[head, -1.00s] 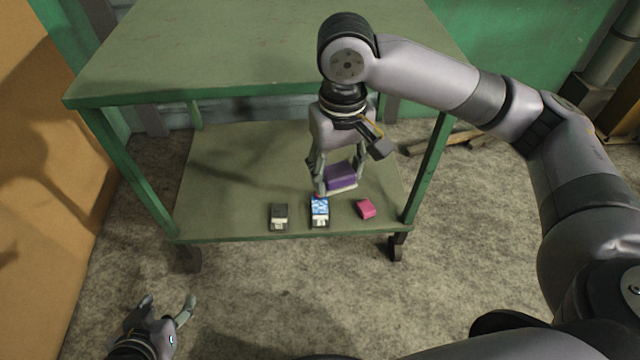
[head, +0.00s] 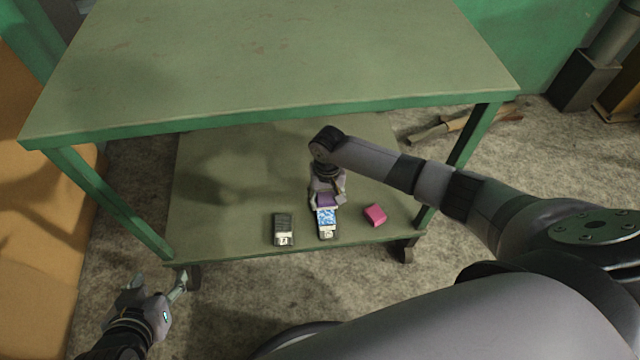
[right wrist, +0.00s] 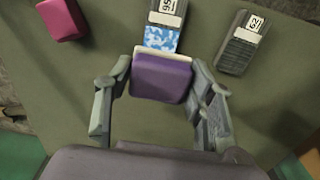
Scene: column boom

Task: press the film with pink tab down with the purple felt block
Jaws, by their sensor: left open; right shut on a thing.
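The purple felt block (head: 327,199) has a pale underside and is held between the fingers of my right gripper (head: 327,203), which is shut on it. In the right wrist view the block (right wrist: 162,77) covers one end of a blue-and-white camouflage film (right wrist: 161,38). The film (head: 327,217) lies on a dark handheld device with a white label (head: 327,234) on the lower shelf. I cannot tell whether the block touches the film. No pink tab is visible; the block may hide it. My left gripper (head: 158,283) is open and empty, away from the shelf at lower left.
A second dark device (head: 283,229) lies left of the film's device, uncovered. A pink block (head: 375,215) lies to the right. The green table's top (head: 270,55) overhangs the lower shelf (head: 220,190), above the right gripper's area. Wood pieces (head: 460,125) lie on the floor behind.

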